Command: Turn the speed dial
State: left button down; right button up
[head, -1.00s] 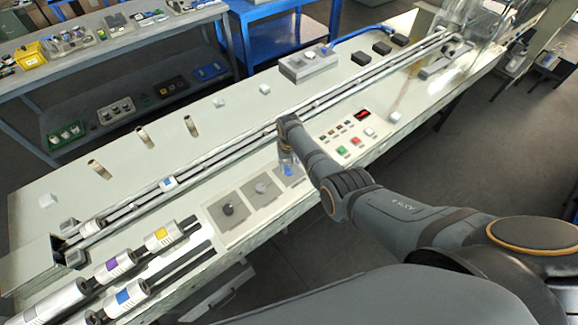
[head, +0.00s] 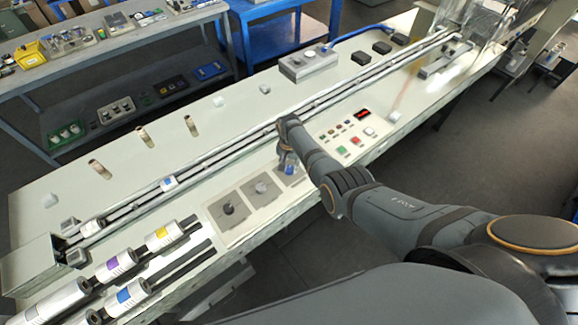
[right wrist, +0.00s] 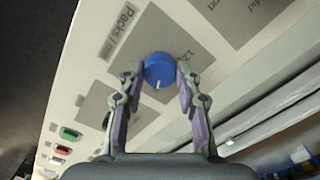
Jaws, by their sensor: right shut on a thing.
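The speed dial is a round blue knob (right wrist: 160,70) with a white pointer mark, on a grey square plate (right wrist: 150,35) beside a "Packs" label in the right wrist view. My right gripper (right wrist: 160,75) has one finger on each side of the knob and is shut on it. In the head view the right gripper (head: 289,165) points down at the rightmost of the dial plates, and mostly hides the blue dial. My left gripper is not in view.
Two more dials, a dark one (head: 228,208) and a grey one (head: 261,187), sit to the left. Green (head: 341,150) and red (head: 356,140) buttons lie to the right. A long rail conveyor (head: 210,172) runs behind.

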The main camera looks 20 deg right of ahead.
aim_at(289, 168)
jog(key=o, duration=1.1)
jog(key=shift+o, duration=0.2)
notch_tip(289, 168, up, 12)
